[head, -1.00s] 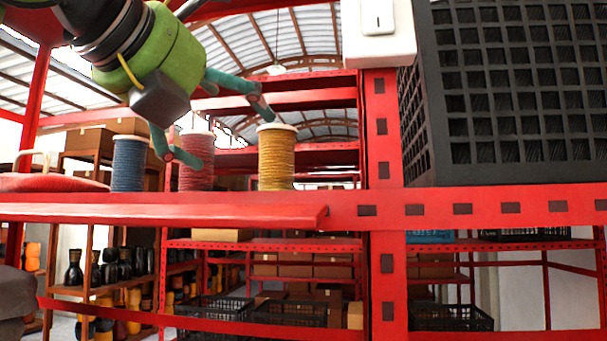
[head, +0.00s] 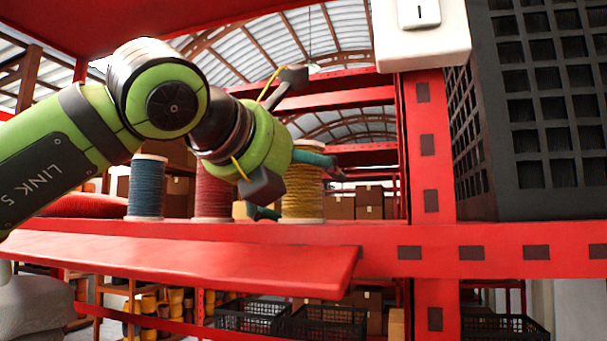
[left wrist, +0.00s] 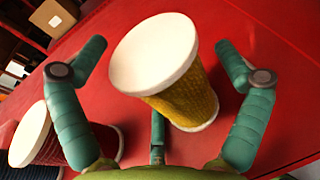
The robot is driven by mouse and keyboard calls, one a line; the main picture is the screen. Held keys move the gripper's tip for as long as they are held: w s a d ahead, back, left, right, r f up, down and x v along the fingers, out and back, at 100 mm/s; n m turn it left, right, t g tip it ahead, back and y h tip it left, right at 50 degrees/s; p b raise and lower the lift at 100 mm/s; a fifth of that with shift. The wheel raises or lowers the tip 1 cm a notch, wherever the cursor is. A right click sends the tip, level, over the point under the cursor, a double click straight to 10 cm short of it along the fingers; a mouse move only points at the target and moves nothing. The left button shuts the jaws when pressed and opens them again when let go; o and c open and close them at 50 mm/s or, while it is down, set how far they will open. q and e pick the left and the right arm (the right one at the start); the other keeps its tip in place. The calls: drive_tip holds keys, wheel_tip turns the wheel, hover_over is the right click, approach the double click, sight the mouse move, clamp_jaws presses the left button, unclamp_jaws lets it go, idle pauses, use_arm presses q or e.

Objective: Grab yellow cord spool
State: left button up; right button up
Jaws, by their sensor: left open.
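The yellow cord spool (head: 304,194) stands upright on the red shelf, partly hidden by my left gripper (head: 300,180) in the head view. In the left wrist view the yellow spool (left wrist: 186,98) shows its white top disc and stands between the spread teal fingers of my left gripper (left wrist: 160,85). The fingers are open, with gaps to the spool on both sides. The red cord spool (head: 212,192) stands to its left and also shows at the lower left of the left wrist view (left wrist: 50,142). My right gripper is not in view.
A blue cord spool (head: 146,188) stands left of the red one. A red upright post (head: 428,150) and a large black crate (head: 540,110) are to the right. A white switch box (head: 422,40) is on the post. The red shelf edge (head: 200,262) runs in front.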

use_arm(q)
drive_tip(key=shift+s, duration=0.15)
drive_tip(key=shift+s+a, duration=0.15)
drive_tip(key=shift+c, duration=1.2)
drive_tip(key=c, duration=1.1)
drive_tip(key=shift+o, duration=0.2)
drive_tip(key=shift+r, duration=0.15)
